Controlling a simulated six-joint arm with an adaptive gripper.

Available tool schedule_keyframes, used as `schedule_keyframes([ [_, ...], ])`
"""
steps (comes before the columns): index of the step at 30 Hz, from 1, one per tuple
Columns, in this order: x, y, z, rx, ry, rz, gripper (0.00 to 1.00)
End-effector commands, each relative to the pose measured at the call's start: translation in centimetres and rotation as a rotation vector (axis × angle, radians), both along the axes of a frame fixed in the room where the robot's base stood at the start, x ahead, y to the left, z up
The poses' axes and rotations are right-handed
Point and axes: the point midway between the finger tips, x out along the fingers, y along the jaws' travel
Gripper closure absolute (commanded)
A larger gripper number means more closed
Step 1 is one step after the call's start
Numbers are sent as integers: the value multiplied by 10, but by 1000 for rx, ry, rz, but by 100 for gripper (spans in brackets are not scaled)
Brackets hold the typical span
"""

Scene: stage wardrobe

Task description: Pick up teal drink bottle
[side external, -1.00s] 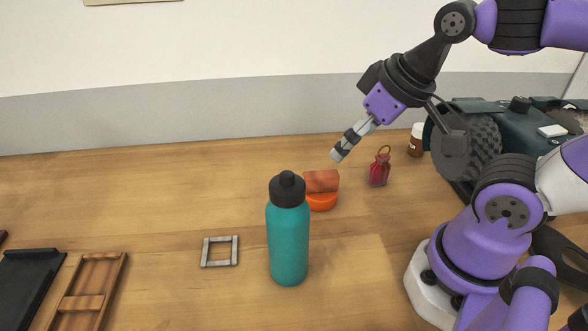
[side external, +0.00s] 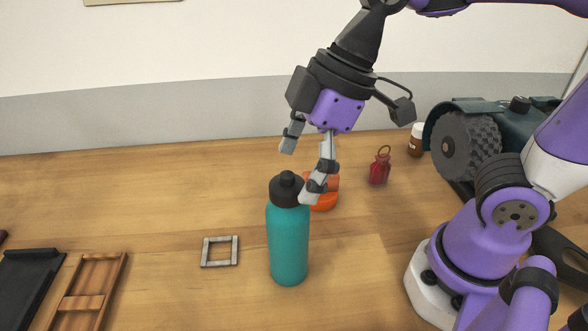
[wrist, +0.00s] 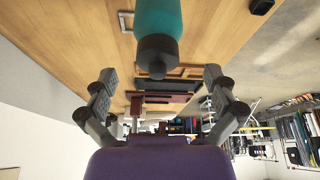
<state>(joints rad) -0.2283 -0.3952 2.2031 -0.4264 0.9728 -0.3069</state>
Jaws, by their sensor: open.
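The teal drink bottle (side external: 288,243) with a black cap stands upright on the wooden table in the side view. It also shows in the wrist view (wrist: 160,18), cap toward me, between and beyond my fingertips. My gripper (side external: 297,172) is open and empty, tilted down just above and behind the bottle cap. One finger overlaps the cap's right edge in the side view; I cannot tell whether it touches. In the wrist view the open gripper (wrist: 160,97) has one finger on each side of the bottle's line.
An orange bowl-like item (side external: 324,201) sits close behind the bottle. A red tagged bottle (side external: 380,168) and a brown jar (side external: 416,140) stand farther right. A grey square frame (side external: 220,251) lies left of the bottle, a wooden tray (side external: 88,290) and black tray (side external: 27,285) farther left.

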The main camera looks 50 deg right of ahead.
Motion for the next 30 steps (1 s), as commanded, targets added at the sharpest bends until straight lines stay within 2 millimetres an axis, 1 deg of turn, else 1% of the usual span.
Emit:
schedule_keyframes([
  [2,1,2,-7,-2,3,2,0],
  [6,6,7,-28,-3,7,1,0],
  [10,12,13,-45,-2,4,0,0],
  [13,13,14,-50,-1,0,0,0],
  [19,14,14,-50,-1,-1,-2,0],
  [20,14,14,-50,-1,-1,-2,15],
  [21,14,14,-50,-1,-1,-2,35],
  [23,14,14,-50,-1,-1,-2,65],
  [24,14,14,-50,-1,-1,-2,85],
  [25,14,14,-50,-1,0,-3,93],
  [30,13,14,-50,-2,2,-3,93],
])
